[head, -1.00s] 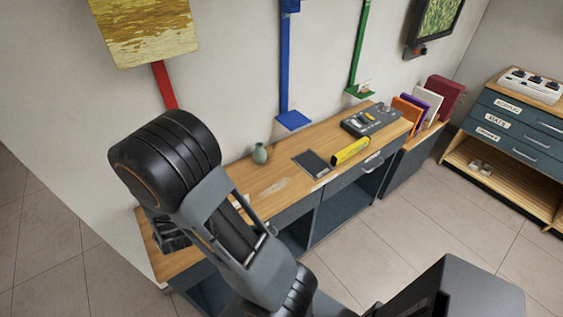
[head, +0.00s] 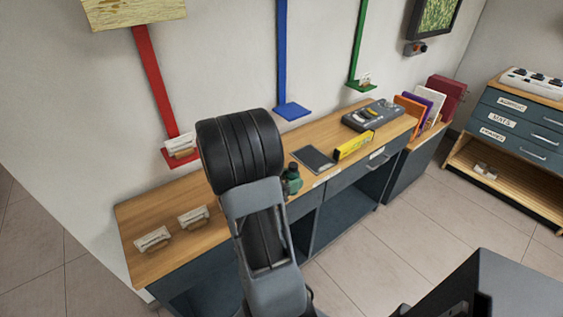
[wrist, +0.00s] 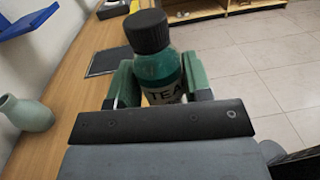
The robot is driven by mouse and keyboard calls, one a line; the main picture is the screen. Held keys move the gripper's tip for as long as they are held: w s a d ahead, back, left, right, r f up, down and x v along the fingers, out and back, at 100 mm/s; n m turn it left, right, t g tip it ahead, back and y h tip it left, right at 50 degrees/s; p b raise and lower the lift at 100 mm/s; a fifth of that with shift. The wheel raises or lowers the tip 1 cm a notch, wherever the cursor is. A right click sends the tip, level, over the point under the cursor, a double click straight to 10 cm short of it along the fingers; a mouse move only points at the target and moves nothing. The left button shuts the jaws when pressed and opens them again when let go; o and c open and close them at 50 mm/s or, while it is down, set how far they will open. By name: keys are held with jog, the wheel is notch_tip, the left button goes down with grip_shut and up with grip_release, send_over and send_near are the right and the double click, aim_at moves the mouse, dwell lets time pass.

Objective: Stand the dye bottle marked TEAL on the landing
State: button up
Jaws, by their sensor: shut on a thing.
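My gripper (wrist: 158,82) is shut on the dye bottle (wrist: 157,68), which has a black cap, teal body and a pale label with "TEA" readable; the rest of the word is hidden. The bottle looks upright between the green finger pads, and its base is hidden by the gripper. In the head view, my gripper (head: 291,180) shows as a small dark green shape beside my arm, over the wooden bench (head: 165,203). The bottle is not distinct there. I cannot tell which surface is the landing.
Red (head: 171,161), blue (head: 292,111) and green (head: 362,87) ledges are on the wall; small things stand on the red and green ones.

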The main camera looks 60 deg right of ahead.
jog(key=w+d+p, duration=0.1)
jog(key=w+d, duration=0.2)
jog(key=w, duration=0.5)
jog(key=w+d, duration=0.3)
jog(key=w, duration=0.6)
jog(key=shift+s+a+f, duration=0.1)
jog(key=shift+f, duration=1.4)
jog(key=shift+a+f, duration=0.1)
jog(key=shift+f, duration=1.4)
jog(key=shift+w+d+f, duration=0.1)
jog(key=shift+w+f, duration=0.3)
jog(key=shift+f, duration=0.1)
jog(key=shift+f, duration=0.15)
jog(key=o, duration=1)
